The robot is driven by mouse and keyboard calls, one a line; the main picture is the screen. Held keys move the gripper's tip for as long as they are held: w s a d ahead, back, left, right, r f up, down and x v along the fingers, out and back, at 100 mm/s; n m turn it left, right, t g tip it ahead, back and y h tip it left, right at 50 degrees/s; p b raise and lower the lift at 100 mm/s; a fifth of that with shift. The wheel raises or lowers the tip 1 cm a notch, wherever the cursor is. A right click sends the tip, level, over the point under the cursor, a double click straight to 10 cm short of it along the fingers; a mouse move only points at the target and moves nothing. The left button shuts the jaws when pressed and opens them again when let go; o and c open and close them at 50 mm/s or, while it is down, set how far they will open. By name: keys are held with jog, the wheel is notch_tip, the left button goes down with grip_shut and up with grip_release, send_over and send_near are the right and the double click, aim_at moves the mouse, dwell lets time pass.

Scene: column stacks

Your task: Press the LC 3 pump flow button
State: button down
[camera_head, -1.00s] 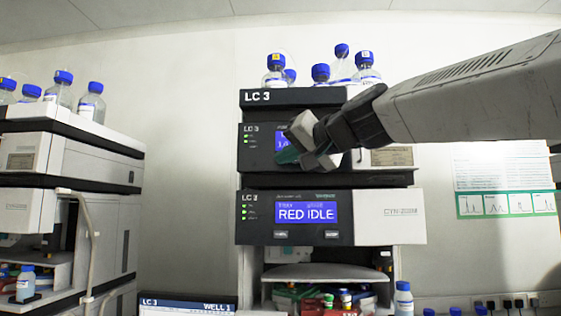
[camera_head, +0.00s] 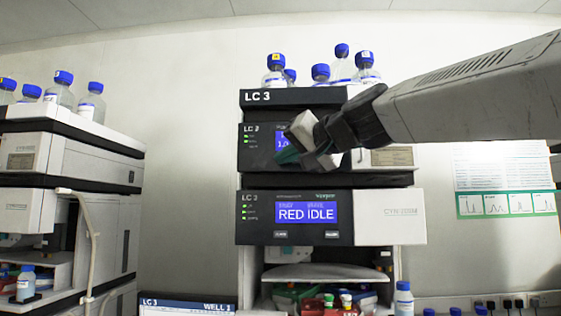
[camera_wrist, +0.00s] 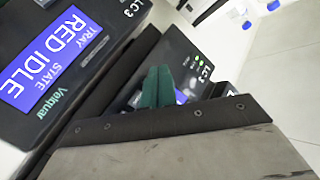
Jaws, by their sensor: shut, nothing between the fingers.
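The LC 3 stack has an upper pump module (camera_head: 256,148) with a small blue screen, partly covered by my gripper. My gripper (camera_head: 290,156) is shut and empty, its green fingertips close in front of the pump panel's lower part. I cannot tell whether they touch it. In the wrist view the green fingertips (camera_wrist: 158,85) stand before the pump panel (camera_wrist: 195,80), with a piece of its blue screen beside them. The flow button is hidden behind my gripper in the head view and not clear in the wrist view.
Below is the module with the RED IDLE screen (camera_head: 307,212) and two small buttons. Blue-capped bottles (camera_head: 275,72) stand on top of the stack. Another stack (camera_head: 60,165) is at the left, with bare wall between. A monitor (camera_head: 188,304) is at the bottom.

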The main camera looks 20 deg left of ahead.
dwell(0.7)
jog(key=shift+w+a, duration=0.1)
jog(key=shift+w, duration=0.35)
jog(key=shift+w+a, duration=0.1)
jog(key=shift+w, duration=0.3)
dwell(0.4)
dwell(0.4)
jog(key=shift+s+d, duration=0.2)
jog(key=shift+s, duration=0.6)
jog(key=s, duration=0.2)
jog(key=s+d, duration=0.1)
jog(key=s, duration=0.2)
jog(key=shift+w+d, duration=0.1)
dwell(0.7)
